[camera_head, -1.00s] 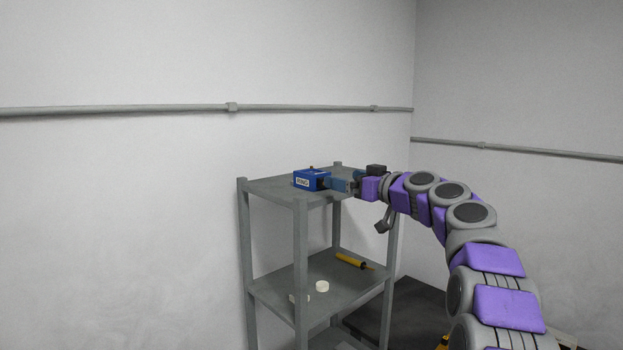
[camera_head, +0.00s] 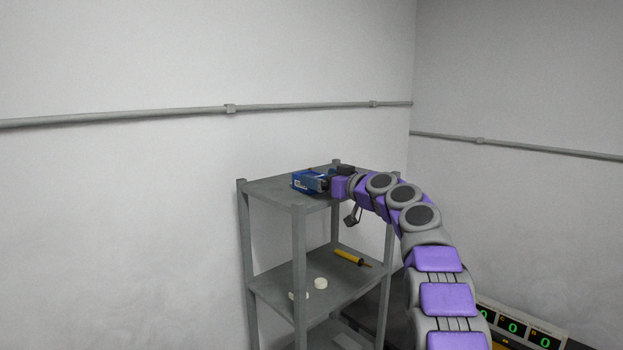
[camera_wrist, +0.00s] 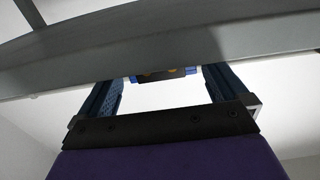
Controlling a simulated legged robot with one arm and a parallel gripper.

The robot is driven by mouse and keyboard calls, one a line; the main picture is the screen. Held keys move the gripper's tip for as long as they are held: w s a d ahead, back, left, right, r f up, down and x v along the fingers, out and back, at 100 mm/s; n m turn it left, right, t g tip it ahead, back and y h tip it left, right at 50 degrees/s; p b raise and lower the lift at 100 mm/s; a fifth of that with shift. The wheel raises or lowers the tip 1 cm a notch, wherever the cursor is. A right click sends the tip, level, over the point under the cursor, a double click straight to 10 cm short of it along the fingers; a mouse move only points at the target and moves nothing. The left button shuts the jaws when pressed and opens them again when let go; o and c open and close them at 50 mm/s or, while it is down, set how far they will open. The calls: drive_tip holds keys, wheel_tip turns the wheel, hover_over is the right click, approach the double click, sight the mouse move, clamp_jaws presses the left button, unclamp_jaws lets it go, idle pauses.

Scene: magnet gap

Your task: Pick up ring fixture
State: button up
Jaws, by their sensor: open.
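The ring fixture appears to be the blue box (camera_head: 298,183) on the top shelf of the grey rack, with a pale label that is now mostly covered. My gripper (camera_head: 318,182) is at the box's right side and overlaps it in the head view. In the wrist view my gripper (camera_wrist: 160,80) is open, its two blue-grey fingers apart. A dark block with blue sides and orange spots (camera_wrist: 160,74) shows between the fingertips, mostly hidden by a grey shelf edge; it is likely the fixture's underside. I cannot tell whether the fingers touch it.
The grey rack (camera_head: 299,258) has posts at its corners. Its lower shelf holds a yellow-handled tool (camera_head: 348,257) and a white round piece (camera_head: 320,283). A display with green digits (camera_head: 520,328) stands at the lower right. The top shelf's left part is clear.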

sight(315, 176)
drive_tip(key=p+x, duration=0.2)
drive_tip(key=shift+w+a+r, duration=0.1)
drive_tip(key=shift+w+a, duration=0.15)
drive_tip(key=shift+a, duration=0.1)
drive_tip(key=shift+w+a+f, duration=0.15)
drive_tip(key=shift+a+f, duration=0.05)
drive_tip(key=shift+a, duration=0.15)
drive_tip(key=shift+d, duration=0.2)
drive_tip(key=c, duration=0.5)
drive_tip(key=shift+r, duration=0.1)
drive_tip(key=c, duration=0.9)
drive_tip(key=shift+r+p, duration=0.15)
drive_tip(key=shift+p, duration=0.25)
